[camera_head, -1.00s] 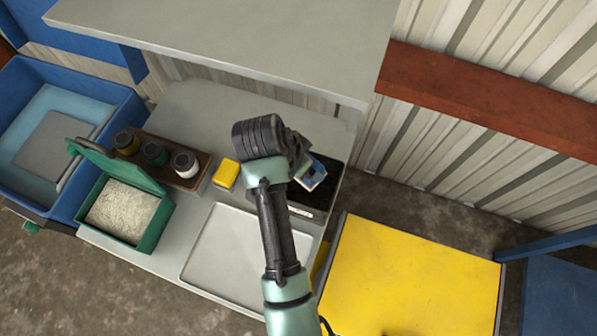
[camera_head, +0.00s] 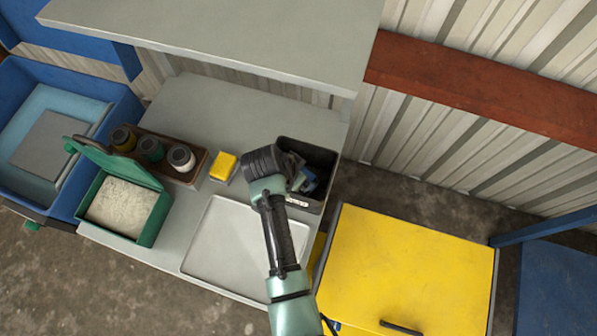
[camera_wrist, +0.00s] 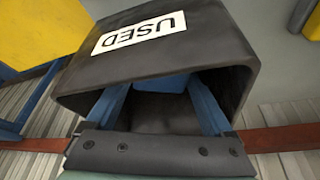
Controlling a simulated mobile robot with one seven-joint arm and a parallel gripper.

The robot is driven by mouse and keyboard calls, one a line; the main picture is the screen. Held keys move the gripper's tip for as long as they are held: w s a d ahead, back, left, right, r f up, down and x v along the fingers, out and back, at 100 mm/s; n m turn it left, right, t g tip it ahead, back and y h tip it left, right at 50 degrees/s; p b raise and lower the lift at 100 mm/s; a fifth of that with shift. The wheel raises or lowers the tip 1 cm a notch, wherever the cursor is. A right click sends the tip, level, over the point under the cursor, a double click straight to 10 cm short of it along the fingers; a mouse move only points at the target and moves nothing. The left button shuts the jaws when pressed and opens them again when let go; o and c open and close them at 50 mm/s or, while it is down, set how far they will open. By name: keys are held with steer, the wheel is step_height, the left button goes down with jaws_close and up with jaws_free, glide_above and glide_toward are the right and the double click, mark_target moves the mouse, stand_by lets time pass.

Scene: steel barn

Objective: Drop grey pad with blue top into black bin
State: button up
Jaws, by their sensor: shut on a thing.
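The black bin (camera_head: 322,155) stands at the right end of the grey bench. Its white label reading "USED" faces the camera in the wrist view (camera_wrist: 140,33). My gripper (camera_head: 303,178) reaches down into the bin's mouth, with its blue fingers inside the opening in the wrist view (camera_wrist: 158,105). It is shut on the pad with the blue top (camera_wrist: 175,83), of which only a blue part shows between the fingers. The pad's grey part is hidden by the bin's rim and my gripper.
A yellow sponge-like block (camera_head: 224,166) lies left of my gripper. A rack of jars (camera_head: 165,155), an open green box (camera_head: 125,207) and a pale tray (camera_head: 235,245) share the bench. A shelf (camera_head: 230,35) overhangs behind. A yellow cabinet (camera_head: 410,270) stands at right.

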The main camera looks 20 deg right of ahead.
steer(key=shift+f, duration=0.1)
steer(key=shift+f+b, duration=0.5)
steer(key=shift+f, duration=0.05)
steer(key=o, duration=1.2)
steer(key=shift+o, duration=0.2)
steer(key=shift+r, duration=0.1)
steer(key=shift+r+p, duration=0.55)
steer(key=shift+r, duration=0.05)
steer(key=v, duration=1.2)
